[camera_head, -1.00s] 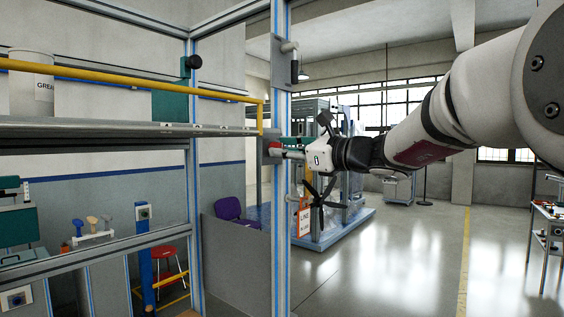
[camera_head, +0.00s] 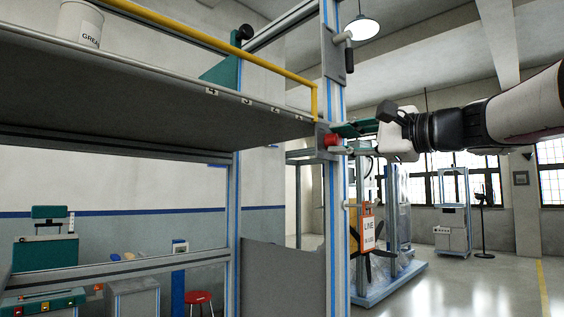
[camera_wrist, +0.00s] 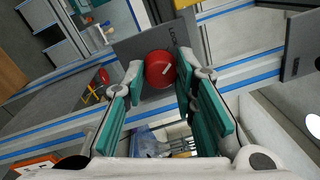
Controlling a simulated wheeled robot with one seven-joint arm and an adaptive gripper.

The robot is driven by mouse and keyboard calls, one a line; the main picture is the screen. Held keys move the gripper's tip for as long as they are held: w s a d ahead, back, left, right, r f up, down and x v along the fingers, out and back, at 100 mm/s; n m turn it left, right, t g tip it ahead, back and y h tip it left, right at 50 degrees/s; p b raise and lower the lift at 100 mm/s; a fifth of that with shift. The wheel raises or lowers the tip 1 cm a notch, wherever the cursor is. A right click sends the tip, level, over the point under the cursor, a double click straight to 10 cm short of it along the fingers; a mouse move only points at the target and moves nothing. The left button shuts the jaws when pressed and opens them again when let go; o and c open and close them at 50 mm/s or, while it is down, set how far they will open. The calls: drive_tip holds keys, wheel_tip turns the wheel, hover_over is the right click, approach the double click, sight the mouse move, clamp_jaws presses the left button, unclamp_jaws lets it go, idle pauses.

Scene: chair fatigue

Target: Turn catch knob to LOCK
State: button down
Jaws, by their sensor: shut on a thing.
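The red round catch knob (camera_head: 332,140) is mounted on a small grey plate on the upright aluminium post. In the wrist view the knob (camera_wrist: 159,68) shows a short white mark on its face.
A grey shelf (camera_head: 130,90) with a yellow rail (camera_head: 200,38) and a white tub (camera_head: 78,24) lies left of the post. A plate with a black-handled latch (camera_head: 343,50) is above the knob. An orange-edged sign (camera_head: 369,228) hangs below. Open floor lies to the right.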

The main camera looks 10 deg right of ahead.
drive_tip(key=shift+a+n+b, duration=0.1)
drive_tip(key=shift+n+b, duration=0.75)
drive_tip(key=shift+n, duration=0.05)
drive_tip(key=c, duration=1.3)
unclamp_jaws()
drive_tip(key=shift+s+d, duration=0.3)
drive_tip(key=v, duration=1.1)
